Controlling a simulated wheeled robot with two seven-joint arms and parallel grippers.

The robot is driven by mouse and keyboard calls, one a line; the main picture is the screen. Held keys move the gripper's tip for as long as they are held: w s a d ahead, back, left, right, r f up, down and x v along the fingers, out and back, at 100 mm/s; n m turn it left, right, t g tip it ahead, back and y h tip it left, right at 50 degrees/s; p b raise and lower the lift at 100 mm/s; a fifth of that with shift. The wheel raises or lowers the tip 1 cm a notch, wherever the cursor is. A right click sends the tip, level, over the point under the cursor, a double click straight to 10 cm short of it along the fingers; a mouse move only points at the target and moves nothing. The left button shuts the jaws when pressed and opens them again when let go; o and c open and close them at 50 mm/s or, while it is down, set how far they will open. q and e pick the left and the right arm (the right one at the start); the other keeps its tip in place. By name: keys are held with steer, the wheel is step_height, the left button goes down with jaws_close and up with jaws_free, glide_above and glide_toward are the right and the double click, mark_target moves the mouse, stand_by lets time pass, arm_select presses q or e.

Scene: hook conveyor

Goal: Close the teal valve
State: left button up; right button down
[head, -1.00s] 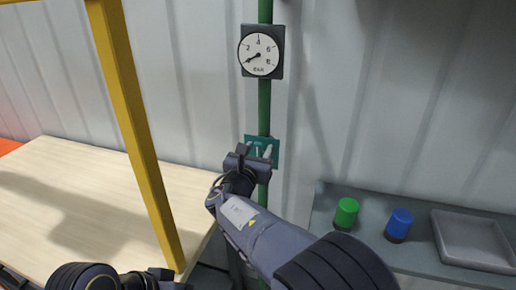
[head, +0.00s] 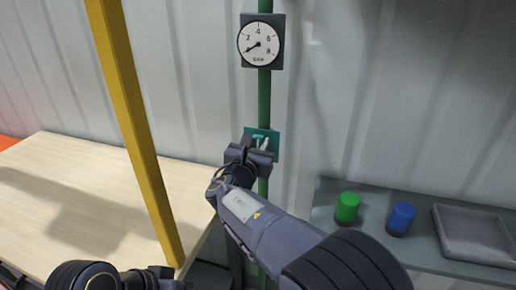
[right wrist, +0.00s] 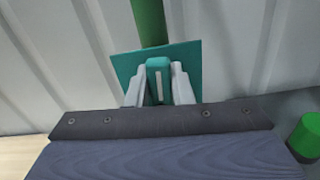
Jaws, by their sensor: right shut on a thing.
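The teal valve has a flat square plate (head: 274,146) on a green vertical pipe; it also shows in the right wrist view (right wrist: 192,54). Its teal handle (right wrist: 157,78), with a pale stripe, stands roughly upright in the wrist picture, nearly in line with the pipe. My right gripper (head: 262,143) is at the valve, its two pale fingers on either side of the handle, shut on it (right wrist: 159,85). In the head view the gripper hides much of the valve. Part of my left arm shows at the bottom left; its fingers are out of view.
A round pressure gauge (head: 260,42) sits above the valve on the green pipe (head: 264,90). A yellow post (head: 135,130) and a wooden table (head: 60,190) stand left. A grey shelf (head: 325,205) at right holds a green cylinder (head: 347,206), a blue cylinder (head: 401,217) and a tray (head: 474,258).

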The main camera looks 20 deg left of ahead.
mark_target(270, 147)
steer(key=m+b, duration=0.4)
steer(key=b, duration=0.2)
steer(key=d+f+m+b, duration=0.1)
steer(key=m+b, duration=0.3)
steer(key=b, duration=0.2)
steer(key=d+f+m+b, duration=0.1)
steer(key=m+b, duration=0.4)
steer(key=b, duration=0.2)
steer(key=shift+f, duration=0.2)
steer(key=shift+d+f+m+b, duration=0.15)
steer(key=shift+m+b, duration=1.65)
steer(key=shift+m, duration=0.2)
steer(key=c, duration=1.3)
jaws_free()
